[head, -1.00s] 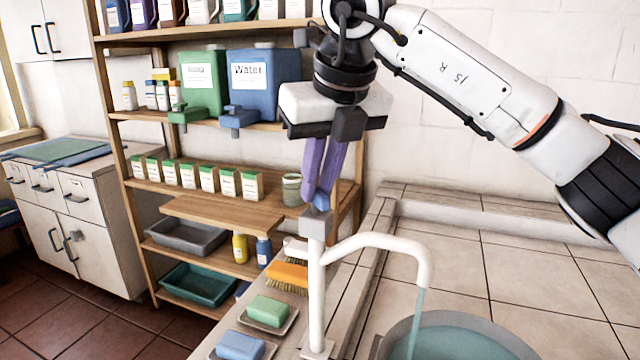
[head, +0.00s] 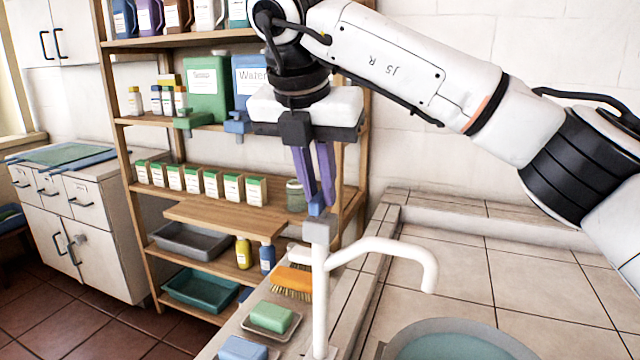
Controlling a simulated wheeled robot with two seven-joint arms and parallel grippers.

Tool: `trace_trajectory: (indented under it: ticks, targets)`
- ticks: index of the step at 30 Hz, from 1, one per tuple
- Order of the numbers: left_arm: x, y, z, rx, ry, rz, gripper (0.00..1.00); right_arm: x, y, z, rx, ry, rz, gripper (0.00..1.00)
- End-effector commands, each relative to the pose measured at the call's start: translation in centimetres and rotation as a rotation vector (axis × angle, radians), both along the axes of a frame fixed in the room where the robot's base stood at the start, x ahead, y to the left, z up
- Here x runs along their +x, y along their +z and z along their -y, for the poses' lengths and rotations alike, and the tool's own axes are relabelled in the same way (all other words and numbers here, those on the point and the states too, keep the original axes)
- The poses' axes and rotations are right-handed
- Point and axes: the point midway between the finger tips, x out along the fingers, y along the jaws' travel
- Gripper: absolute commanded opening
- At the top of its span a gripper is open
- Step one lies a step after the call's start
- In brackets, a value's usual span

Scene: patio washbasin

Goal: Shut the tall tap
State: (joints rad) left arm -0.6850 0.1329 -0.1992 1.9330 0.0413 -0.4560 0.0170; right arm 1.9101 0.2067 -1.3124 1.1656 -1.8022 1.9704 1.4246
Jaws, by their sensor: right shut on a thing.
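The tall tap (head: 319,295) is a white upright post with a curved spout (head: 400,247) reaching right over a round basin (head: 450,327). No water stream shows under the spout. A grey cap with a small blue handle (head: 315,209) is at the top of the post. My right gripper (head: 317,200) points down from above, its purple fingers shut on the blue handle, which they partly hide. My left gripper is not in view.
A green soap (head: 271,317) and a blue soap (head: 242,349) sit in dishes left of the post, near an orange brush (head: 291,281). A wooden shelf (head: 230,218) with boxes and jugs stands behind. The tiled counter (head: 520,280) on the right is clear.

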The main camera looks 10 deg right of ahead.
Motion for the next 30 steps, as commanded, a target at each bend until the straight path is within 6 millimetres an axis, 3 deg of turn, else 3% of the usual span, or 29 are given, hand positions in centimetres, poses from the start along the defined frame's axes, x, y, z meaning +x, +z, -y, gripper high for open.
trace_trajectory:
  ticks: [20,21,23,30]
  targets:
    - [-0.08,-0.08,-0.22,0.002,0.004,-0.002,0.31,0.06,0.14,0.01,0.001,-0.059,0.003,0.0]
    - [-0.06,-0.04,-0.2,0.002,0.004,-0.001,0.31,0.06,0.14,0.01,0.001,-0.059,0.003,0.2]
    - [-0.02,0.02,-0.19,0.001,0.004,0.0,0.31,0.06,0.13,0.01,0.001,-0.058,0.003,0.3]
    - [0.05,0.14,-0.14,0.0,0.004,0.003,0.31,0.03,0.05,-0.01,0.001,-0.056,0.001,0.32]
